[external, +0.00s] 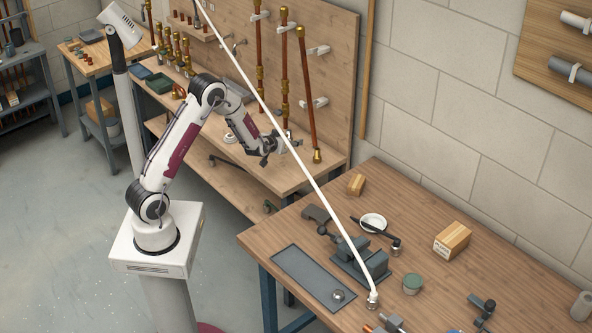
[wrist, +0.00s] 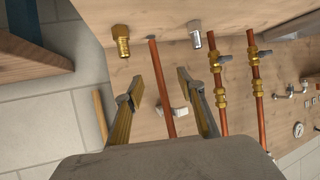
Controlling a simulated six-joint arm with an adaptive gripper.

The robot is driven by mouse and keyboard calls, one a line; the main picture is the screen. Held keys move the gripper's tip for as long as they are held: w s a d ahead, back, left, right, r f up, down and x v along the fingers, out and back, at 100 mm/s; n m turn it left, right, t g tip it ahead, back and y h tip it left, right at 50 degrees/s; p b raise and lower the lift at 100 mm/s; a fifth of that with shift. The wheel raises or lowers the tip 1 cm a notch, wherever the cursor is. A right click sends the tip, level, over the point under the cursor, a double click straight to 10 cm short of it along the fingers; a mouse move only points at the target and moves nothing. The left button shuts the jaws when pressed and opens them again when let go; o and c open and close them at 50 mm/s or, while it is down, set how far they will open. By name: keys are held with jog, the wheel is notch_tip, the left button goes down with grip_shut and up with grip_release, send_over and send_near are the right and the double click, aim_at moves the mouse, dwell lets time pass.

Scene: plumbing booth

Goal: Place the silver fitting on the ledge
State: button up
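A silver fitting (wrist: 195,33) shows at the top of the wrist view against the pale wooden surface (wrist: 235,20); a brass fitting (wrist: 121,40) is to its left. I cannot tell for sure which part of the wood is the ledge. My gripper (wrist: 160,77) is open, its two fingers spread below the fittings in the picture. A copper pipe shows between the fingers, apparently behind them, and I see nothing held. In the external view my gripper (external: 282,145) is over the back bench, in front of the upright pipes; the silver fitting is not clear there.
Copper pipes (external: 307,90) with brass joints stand along the wooden back panel (external: 340,60). The front-right table (external: 440,290) carries a vise (external: 358,262), a grey mat (external: 305,275), a wooden block (external: 452,240) and small tools. A thin white rod crosses the external view diagonally.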

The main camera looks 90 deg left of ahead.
jog(key=w+d+r+m+t+h, duration=0.15)
jog(key=w+d+r, duration=0.3)
jog(key=d, duration=0.45)
jog(key=w+d+r+m+t+h, duration=0.1)
jog(key=w+d+r+m+h, duration=0.15)
jog(key=d+r, duration=0.45)
jog(key=s+d+r+m+h, duration=0.1)
jog(key=d+r+h, duration=0.1)
jog(key=d, duration=0.6)
jog(key=s+d+r+m+h, duration=0.1)
jog(key=d+r+m+h, duration=0.1)
jog(key=d, duration=0.7)
jog(key=s+d+r+m+h, duration=0.3)
jog(key=s+d, duration=0.7)
jog(key=d, duration=0.3)
jog(key=s+d+m+g, duration=0.1)
jog(key=s+d, duration=0.2)
jog(key=s, duration=0.4)
jog(key=s+d+f+m+g, duration=0.1)
jog(key=s+d, duration=0.2)
jog(key=s, duration=0.4)
jog(key=shift+s+d+m+h, duration=0.3)
jog(key=shift+s+m, duration=0.05)
jog(key=shift+m, duration=0.05)
